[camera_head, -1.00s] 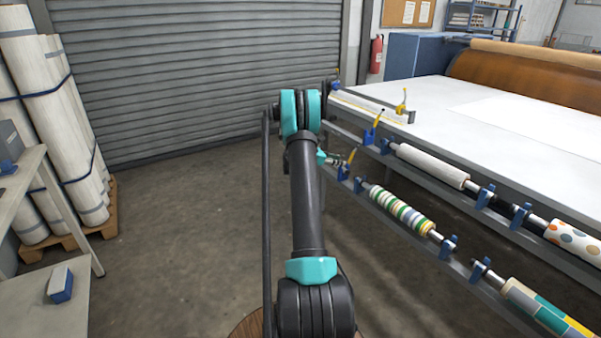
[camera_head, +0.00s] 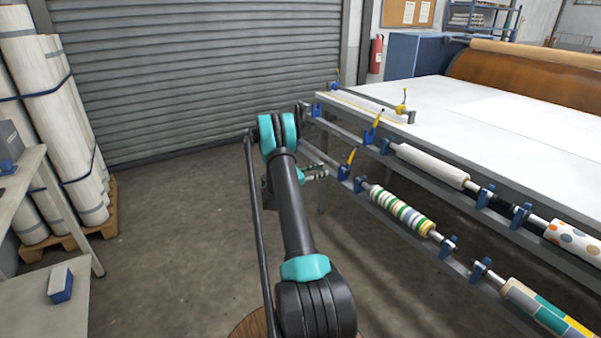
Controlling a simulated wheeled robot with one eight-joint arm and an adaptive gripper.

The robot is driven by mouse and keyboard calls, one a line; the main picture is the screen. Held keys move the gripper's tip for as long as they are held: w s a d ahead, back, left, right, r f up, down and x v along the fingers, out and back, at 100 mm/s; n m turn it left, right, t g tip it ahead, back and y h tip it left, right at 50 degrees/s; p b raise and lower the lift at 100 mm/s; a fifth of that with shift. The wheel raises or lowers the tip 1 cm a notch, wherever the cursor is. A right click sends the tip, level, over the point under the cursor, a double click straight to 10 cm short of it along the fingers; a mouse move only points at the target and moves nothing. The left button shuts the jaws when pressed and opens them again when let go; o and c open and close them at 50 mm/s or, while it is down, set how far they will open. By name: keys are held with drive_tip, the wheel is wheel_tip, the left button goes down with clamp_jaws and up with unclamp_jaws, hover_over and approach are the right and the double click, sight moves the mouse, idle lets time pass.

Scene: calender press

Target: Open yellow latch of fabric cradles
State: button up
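Blue fabric cradles line the near side of the long table in two rows. The upper cradle (camera_head: 370,136) at the left end has a yellow latch (camera_head: 377,119) standing up and tilted to the right. The lower cradle (camera_head: 344,173) has a similar yellow latch (camera_head: 351,157), also tilted up. A white roll (camera_head: 430,166) lies in the upper row and a striped roll (camera_head: 400,209) in the lower row. My gripper (camera_head: 322,172) is left of the lower latch, apart from it. It is small and partly behind my arm, so its opening is unclear.
More patterned rolls (camera_head: 545,312) sit farther right. A workbench (camera_head: 30,185) and wrapped white rolls (camera_head: 70,130) stand at left. Floor between is clear.

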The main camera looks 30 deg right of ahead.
drive_tip(key=s+a+r+m+y, duration=0.1)
drive_tip(key=a+r, duration=0.1)
drive_tip(key=a, duration=0.3)
drive_tip(key=s+a+r+m+y, duration=0.1)
drive_tip(key=a+r+y, duration=0.1)
drive_tip(key=a, duration=0.4)
drive_tip(key=shift+s+a+t, duration=0.2)
drive_tip(key=shift+s+t, duration=0.1)
drive_tip(key=shift+s, duration=0.1)
drive_tip(key=shift+r, duration=0.1)
